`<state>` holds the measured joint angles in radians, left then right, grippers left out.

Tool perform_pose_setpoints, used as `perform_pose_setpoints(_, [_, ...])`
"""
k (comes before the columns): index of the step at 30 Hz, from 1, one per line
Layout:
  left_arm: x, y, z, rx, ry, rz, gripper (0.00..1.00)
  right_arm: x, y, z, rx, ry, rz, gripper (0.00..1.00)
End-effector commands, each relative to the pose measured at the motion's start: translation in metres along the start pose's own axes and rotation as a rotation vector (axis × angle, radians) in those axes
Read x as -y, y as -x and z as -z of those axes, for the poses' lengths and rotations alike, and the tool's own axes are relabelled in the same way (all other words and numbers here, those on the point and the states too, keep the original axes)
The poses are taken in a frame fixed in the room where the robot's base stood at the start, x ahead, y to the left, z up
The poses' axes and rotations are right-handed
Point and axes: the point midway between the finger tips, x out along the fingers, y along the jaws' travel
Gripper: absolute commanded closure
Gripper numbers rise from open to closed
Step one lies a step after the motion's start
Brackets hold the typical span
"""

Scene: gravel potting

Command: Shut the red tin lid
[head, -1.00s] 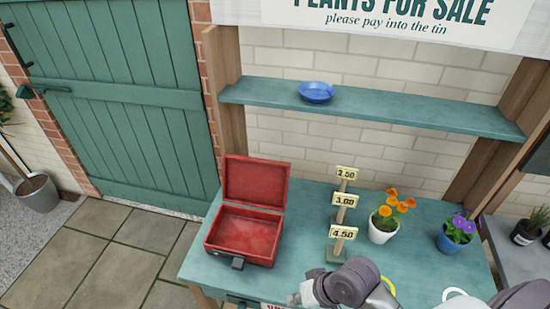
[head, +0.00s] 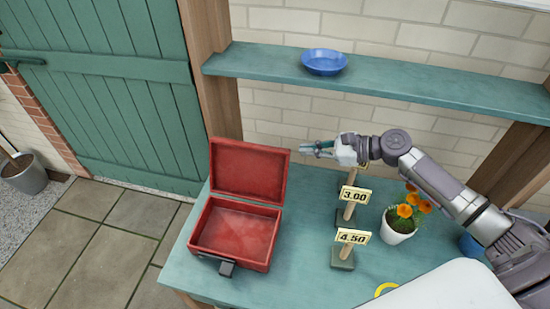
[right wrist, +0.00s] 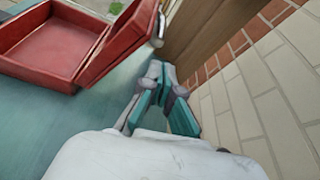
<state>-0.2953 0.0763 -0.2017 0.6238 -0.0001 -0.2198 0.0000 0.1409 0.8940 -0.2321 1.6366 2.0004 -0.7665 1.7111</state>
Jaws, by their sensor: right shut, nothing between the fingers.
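The red tin (head: 236,232) stands on the left part of the teal table, empty inside, with its lid (head: 248,171) hinged up at the back. A dark latch (head: 226,266) is on its front. My right gripper (head: 306,150) is shut and empty, just right of the raised lid's upper edge and apart from it in the head view. In the right wrist view the shut fingers (right wrist: 163,80) point toward the space behind the lid (right wrist: 122,38), and the open tin (right wrist: 50,45) is at upper left. My left gripper is not in view.
Price signs (head: 351,236) stand on the table (head: 300,270) right of the tin. A white pot of orange flowers (head: 398,224) stands under my right arm. A blue dish (head: 325,62) sits on the shelf (head: 420,84) above. The brick wall closes off the back.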

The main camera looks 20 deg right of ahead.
Motion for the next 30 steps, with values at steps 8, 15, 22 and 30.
perform_pose_setpoints(8, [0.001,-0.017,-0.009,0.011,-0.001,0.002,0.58,-0.004,-0.011,0.016,0.002,0.004,-0.002,1.00])
perform_pose_setpoints(15, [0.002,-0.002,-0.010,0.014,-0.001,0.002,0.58,-0.004,-0.049,0.012,0.004,0.003,-0.003,1.00])
perform_pose_setpoints(22, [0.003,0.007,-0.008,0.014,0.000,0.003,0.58,-0.004,-0.088,0.014,0.002,0.004,-0.003,1.00])
perform_pose_setpoints(30, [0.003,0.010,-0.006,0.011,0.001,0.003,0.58,-0.005,-0.106,0.016,0.000,0.006,-0.003,1.00])
